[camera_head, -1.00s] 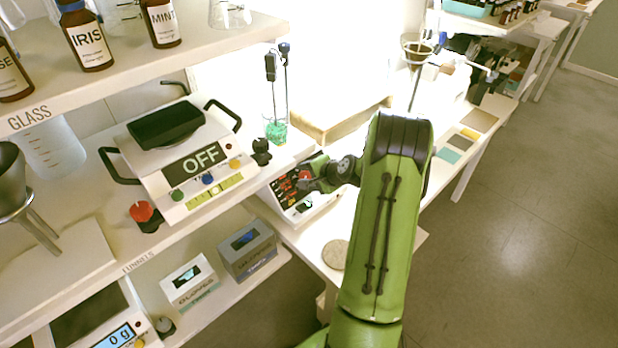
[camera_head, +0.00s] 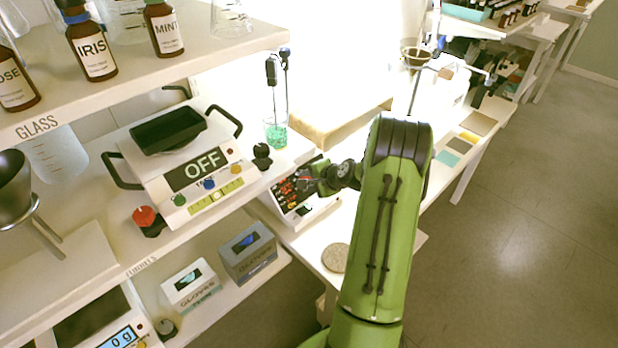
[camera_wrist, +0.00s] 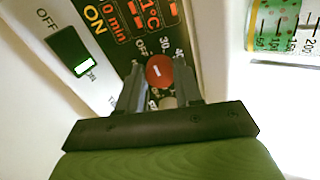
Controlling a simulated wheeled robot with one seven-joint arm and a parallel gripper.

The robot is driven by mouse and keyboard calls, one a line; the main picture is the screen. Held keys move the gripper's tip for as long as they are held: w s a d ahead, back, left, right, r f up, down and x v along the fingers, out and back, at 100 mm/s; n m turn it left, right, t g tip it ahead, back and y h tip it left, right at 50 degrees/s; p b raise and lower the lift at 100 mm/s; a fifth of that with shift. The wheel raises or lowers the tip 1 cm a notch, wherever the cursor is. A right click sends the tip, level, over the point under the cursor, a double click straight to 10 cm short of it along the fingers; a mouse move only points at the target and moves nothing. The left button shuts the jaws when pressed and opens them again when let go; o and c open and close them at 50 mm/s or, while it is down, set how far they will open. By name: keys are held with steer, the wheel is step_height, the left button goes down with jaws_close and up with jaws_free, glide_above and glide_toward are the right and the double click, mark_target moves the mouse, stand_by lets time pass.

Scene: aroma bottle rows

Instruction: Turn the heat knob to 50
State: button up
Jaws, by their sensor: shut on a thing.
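The heat knob (camera_wrist: 159,71) is red with a pale mark, on the dark front panel of a white device in the wrist view. Dial numbers 30 and 40 show beside it, with "OFF" at its upper left; the rest of the dial is hidden. My gripper (camera_wrist: 160,90) is at the knob, its two fingers on either side, shut on it. The panel (camera_wrist: 115,20) has lit red readouts, partly cut off, with "°C" and "min". In the head view the device (camera_head: 292,192) stands on the white bench, and my gripper (camera_head: 312,184) covers the knob there.
A green-lit rocker switch (camera_wrist: 70,52) sits beside the readouts. A beaker with green contents (camera_head: 276,132) stands behind the device. A hot plate reading OFF (camera_head: 200,165) is to the left. A round pale disc (camera_head: 335,257) lies in front on the bench.

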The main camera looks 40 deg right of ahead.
steer(key=m+p, duration=0.4)
steer(key=m, duration=0.2)
steer(key=shift+r+p, duration=0.15)
steer(key=shift+p, duration=0.25)
steer(key=m+p, duration=0.4)
steer(key=m, duration=0.1)
steer(key=shift+m, duration=0.3)
steer(key=m+p, duration=0.4)
steer(key=m, duration=0.2)
steer(key=shift+d, duration=0.1)
steer(key=shift+m+y+p, duration=0.3)
steer(key=shift+m+p, duration=1.2)
steer(key=shift+m, duration=0.8)
steer(key=shift+f, duration=0.2)
steer(key=o, duration=1)
steer(key=shift+o, duration=0.2)
steer(key=shift+d+r, duration=0.1)
